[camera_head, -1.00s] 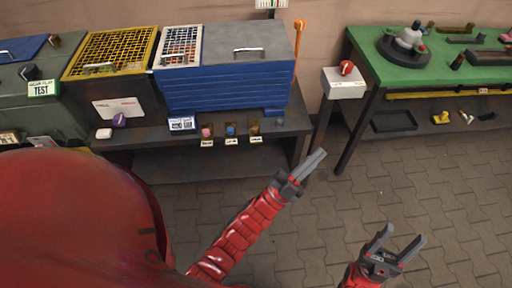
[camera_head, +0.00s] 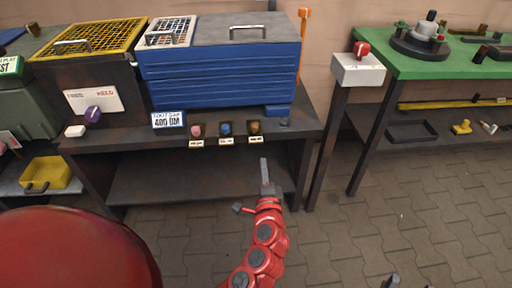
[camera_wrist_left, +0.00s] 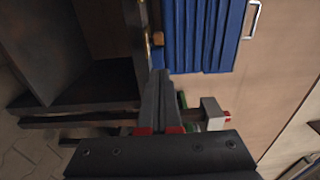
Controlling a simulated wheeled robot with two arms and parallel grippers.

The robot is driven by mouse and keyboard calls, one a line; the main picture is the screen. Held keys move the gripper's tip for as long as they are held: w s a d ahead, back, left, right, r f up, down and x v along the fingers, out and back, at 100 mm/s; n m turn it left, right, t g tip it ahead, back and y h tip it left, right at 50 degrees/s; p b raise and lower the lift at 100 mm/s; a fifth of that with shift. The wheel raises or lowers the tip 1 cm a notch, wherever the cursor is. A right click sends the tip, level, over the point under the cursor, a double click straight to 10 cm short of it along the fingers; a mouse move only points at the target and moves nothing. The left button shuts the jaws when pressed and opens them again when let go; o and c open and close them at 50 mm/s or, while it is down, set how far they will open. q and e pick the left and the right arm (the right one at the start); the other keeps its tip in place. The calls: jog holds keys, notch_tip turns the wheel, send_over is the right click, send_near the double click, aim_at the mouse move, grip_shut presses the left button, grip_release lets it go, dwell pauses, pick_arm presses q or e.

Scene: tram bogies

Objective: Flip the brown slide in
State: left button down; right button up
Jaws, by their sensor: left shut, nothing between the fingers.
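The brown slide (camera_head: 254,128) is a small brown knob above a white label on the front edge of the dark bench. It is the rightmost of three such knobs, beside a blue one (camera_head: 226,129) and a pink one (camera_head: 196,131). My left gripper (camera_head: 264,162) is shut and empty, pointing up just below and right of the brown slide, apart from it in the picture. In the left wrist view my shut fingers (camera_wrist_left: 159,76) point toward a small brown-orange knob (camera_wrist_left: 158,39) by the blue box. Only the fingertips of my right gripper (camera_head: 390,282) show at the bottom edge.
A ribbed blue box (camera_head: 220,80) stands on the bench (camera_head: 110,142) behind the knobs. A purple knob (camera_head: 93,114) is farther left. The floor in front is clear.

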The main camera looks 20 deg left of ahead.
aim_at(255, 129)
pick_arm(q)
jog(key=shift+s+a, duration=0.25)
jog(key=shift+a, duration=0.1)
jog(key=x, duration=0.6)
jog(key=b+x, duration=0.1)
jog(key=x, duration=0.6)
jog(key=shift+w+a+f, duration=0.15)
jog(key=shift+a+f, duration=0.05)
jog(key=shift+a, duration=0.2)
jog(key=shift+w, duration=0.2)
jog(key=b+x, duration=0.1)
jog(key=x, duration=0.4)
jog(key=shift+s+r, duration=0.1)
jog(key=shift+a+r, duration=0.1)
jog(key=shift+a, duration=0.05)
